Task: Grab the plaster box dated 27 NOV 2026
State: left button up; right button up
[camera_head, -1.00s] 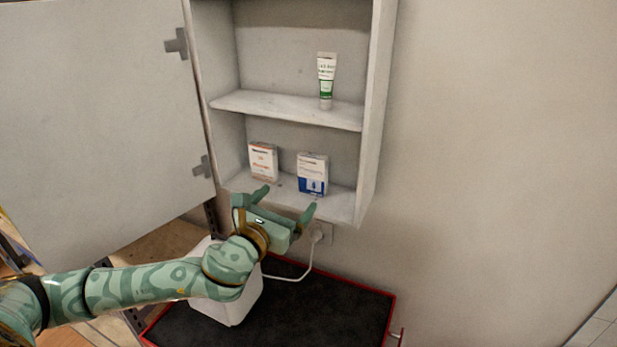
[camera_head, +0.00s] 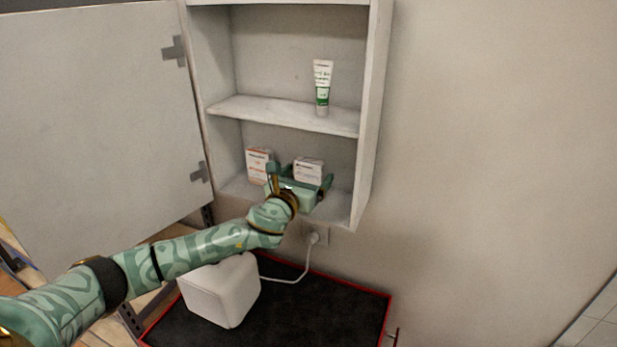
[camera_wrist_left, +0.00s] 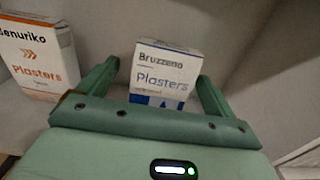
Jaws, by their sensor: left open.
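A white and blue plaster box (camera_head: 309,169), marked "Bruzzeno Plasters", stands on the cabinet's lower shelf. It also shows between the fingers in the left wrist view (camera_wrist_left: 166,72). A white and orange box (camera_head: 258,163), marked "Benuriko Plasters", stands to its left, and it shows at the left in the wrist view (camera_wrist_left: 38,58). No date can be read on either box. My left gripper (camera_head: 300,178) is open, its fingers on either side of the blue box's front; its body hides the box's lower part. Contact cannot be told. My right gripper is out of view.
The open wall cabinet has a side wall (camera_head: 368,120) close on the right and a door (camera_head: 95,130) swung left. A green and white tube (camera_head: 322,88) stands on the upper shelf (camera_head: 285,113). Below are a white device (camera_head: 222,291) and a dark red-edged top (camera_head: 330,310).

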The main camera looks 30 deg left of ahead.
pick_arm(q)
jog(key=w, duration=0.3)
jog(key=shift+w, duration=0.25)
jog(key=shift+s, duration=0.15)
jog(key=c, duration=1.1)
